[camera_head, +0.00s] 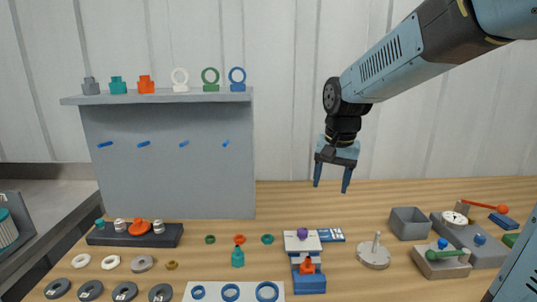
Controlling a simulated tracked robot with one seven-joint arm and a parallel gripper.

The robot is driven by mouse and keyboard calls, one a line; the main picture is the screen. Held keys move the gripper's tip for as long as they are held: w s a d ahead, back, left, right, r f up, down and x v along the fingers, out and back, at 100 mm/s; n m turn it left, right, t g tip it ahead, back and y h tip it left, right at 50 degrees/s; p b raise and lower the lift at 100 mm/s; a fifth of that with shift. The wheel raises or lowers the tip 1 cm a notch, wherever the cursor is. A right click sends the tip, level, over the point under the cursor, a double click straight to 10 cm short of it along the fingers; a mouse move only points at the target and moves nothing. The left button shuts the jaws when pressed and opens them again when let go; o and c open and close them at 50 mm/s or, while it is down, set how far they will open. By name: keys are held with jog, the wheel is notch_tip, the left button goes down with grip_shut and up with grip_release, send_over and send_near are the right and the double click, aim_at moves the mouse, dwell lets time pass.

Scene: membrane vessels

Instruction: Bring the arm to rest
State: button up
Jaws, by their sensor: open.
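My gripper (332,185) hangs from the arm, pointing down, with its two blue-grey fingers apart and nothing between them. It is in the air in front of the white panelled wall, above the back part of the wooden table (310,195). My arm (410,50) reaches in from the upper right and bends down at the wrist. Neither the arm nor the gripper appears to touch anything.
A grey board (168,150) with a shelf of rings and fittings stands at the left. Below the gripper are a blue-and-white fixture (303,243), a post on a round base (374,254) and a grey open box (409,223). Several loose rings lie front left.

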jog(key=s+d+r+n+t, duration=0.2)
jog(key=s+d, duration=0.1)
jog(key=s, duration=0.5)
jog(key=s+d+r+n+t, duration=0.1)
jog(key=s+d, duration=0.3)
jog(key=s, duration=0.5)
jog(key=shift+s+d+r+n+t, duration=0.15)
jog(key=shift+d+r+n+t, duration=0.05)
jog(key=shift+r+n+t, duration=0.25)
